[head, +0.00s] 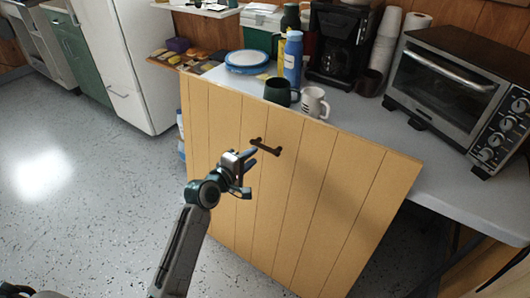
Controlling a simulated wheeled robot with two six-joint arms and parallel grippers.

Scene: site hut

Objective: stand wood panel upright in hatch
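The wood panel (225,125) is a large light-brown board with vertical grooves and a dark bar handle (265,146) near its upper middle. It stands on edge in front of the grey table; I cannot tell whether it leans on it. Its lower edge runs partly out of the picture. My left gripper (249,173) is in front of the panel, just left of and below the handle. Its fingers are spread apart with nothing visible between them. No hatch can be made out in this view. My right gripper is not in view.
The table (475,200) behind the panel carries a toaster oven (445,85), a coffee maker (340,50), a blue bottle (292,60), a dark mug (280,92) and a white mug (314,102) close to the panel's top edge. Speckled floor (90,190) is clear at left.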

